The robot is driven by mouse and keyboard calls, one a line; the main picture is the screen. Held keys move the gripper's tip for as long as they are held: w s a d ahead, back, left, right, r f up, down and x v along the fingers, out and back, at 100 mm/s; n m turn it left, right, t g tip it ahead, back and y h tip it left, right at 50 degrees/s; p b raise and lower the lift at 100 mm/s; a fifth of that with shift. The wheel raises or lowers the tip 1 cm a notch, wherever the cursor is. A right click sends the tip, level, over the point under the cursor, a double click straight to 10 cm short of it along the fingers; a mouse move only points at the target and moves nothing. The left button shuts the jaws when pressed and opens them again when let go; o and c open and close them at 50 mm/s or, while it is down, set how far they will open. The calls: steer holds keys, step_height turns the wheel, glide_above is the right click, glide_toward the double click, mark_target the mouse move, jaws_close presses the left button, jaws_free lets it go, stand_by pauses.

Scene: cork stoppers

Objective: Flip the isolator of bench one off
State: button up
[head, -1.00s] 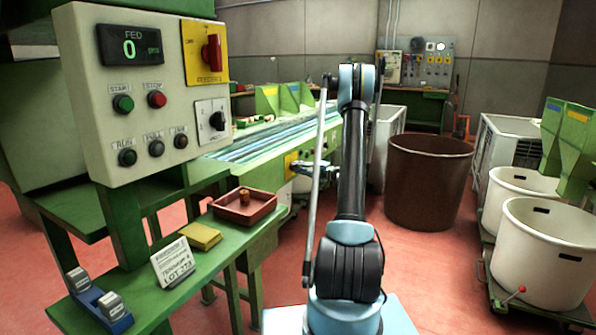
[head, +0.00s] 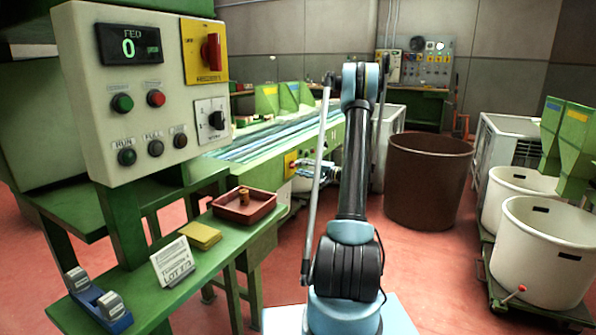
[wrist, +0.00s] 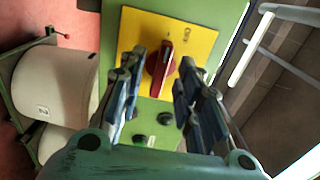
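A yellow isolator plate (wrist: 195,35) with a red rotary handle (wrist: 160,66) fills the upper middle of the wrist view, on a green surface. My gripper (wrist: 162,78) is open, its two blue-grey fingers on either side of the red handle, with a visible gap at the right. Contact on the left cannot be told. In the head view my gripper (head: 312,164) points left at a small yellow plate (head: 291,164) on the green bench's side. The handle there is too small to read.
A grey panel (head: 95,60) at the near left carries another yellow plate (head: 196,62) with a red handle. Below it are a red tray (head: 232,211) and a label card (head: 172,262). A brown bin (head: 428,185) and white tubs (head: 545,245) stand right.

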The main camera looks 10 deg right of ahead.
steer(key=v, duration=0.9)
steer(key=shift+s+d, duration=0.15)
steer(key=shift+d, duration=0.05)
steer(key=s+a+r+n+g+h, duration=0.2)
steer(key=s+a+r+g+h, duration=0.1)
steer(key=s+a, duration=0.55)
steer(key=s+a+r+n+g+h, duration=0.1)
steer(key=s+a+r+g+h, duration=0.4)
steer(key=s, duration=0.7)
steer(key=s+d+f+n+h, duration=0.2)
steer(key=s+f, duration=0.3)
steer(key=s, duration=0.9)
steer(key=s+d+f+n+h, duration=0.2)
steer(key=s+f+h, duration=0.2)
steer(key=s, duration=1)
steer(key=shift+s+d+f+h, duration=0.15)
steer(key=shift+s+f+h, duration=0.15)
steer(key=shift+f, duration=0.2)
